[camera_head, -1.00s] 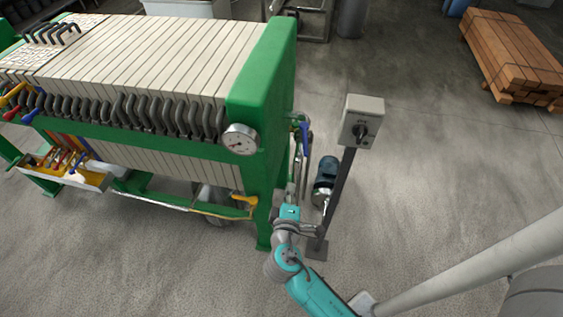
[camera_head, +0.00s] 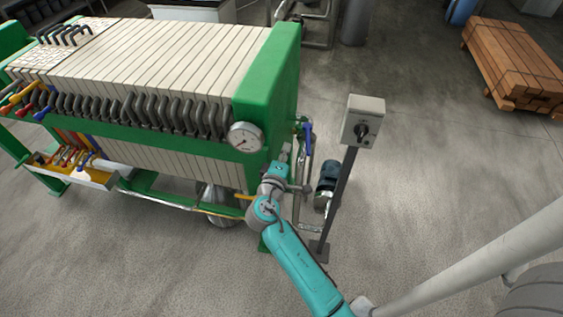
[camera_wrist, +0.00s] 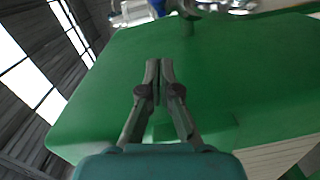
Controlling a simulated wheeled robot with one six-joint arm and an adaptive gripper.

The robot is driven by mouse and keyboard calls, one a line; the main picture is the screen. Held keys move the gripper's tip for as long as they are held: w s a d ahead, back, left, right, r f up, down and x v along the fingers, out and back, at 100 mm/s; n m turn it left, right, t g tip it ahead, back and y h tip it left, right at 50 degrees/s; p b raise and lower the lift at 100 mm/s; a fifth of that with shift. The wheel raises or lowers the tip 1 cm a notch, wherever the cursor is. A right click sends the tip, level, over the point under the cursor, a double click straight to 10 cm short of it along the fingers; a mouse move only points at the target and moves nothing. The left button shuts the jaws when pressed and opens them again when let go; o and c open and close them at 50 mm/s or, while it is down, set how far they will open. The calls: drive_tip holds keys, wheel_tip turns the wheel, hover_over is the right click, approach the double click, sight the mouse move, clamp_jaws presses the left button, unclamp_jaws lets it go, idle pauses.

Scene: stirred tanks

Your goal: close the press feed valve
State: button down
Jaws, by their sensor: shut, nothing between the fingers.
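A valve with a blue lever (camera_head: 309,138) stands on the piping at the right end of the green filter press (camera_head: 266,80); the lever hangs steeply down. A blue part also shows at the top edge of the wrist view (camera_wrist: 158,7), cut off by the frame. I cannot read any label naming the feed valve. My gripper (camera_wrist: 160,66) is shut and empty, its fingertips together in front of the green press end plate. In the head view my gripper (camera_head: 285,152) is small, just left of and below the blue lever, and apart from it.
A yellow handle (camera_head: 243,197) shows low on the press, partly behind my arm. A round gauge (camera_head: 245,137) is on the press.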

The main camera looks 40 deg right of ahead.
sight(308, 141)
drive_tip(key=shift+s+d+f, duration=0.15)
drive_tip(key=shift+s+d, duration=0.2)
drive_tip(key=shift+d, duration=0.3)
drive_tip(key=shift+s+d+f, duration=0.15)
drive_tip(key=shift+s+d, duration=0.2)
drive_tip(key=shift+d, duration=0.25)
drive_tip(key=shift+s+d+f, duration=0.15)
drive_tip(key=shift+s+d, duration=0.2)
drive_tip(key=shift+d, duration=0.3)
drive_tip(key=shift+s+d, duration=0.1)
drive_tip(key=shift+s, duration=0.05)
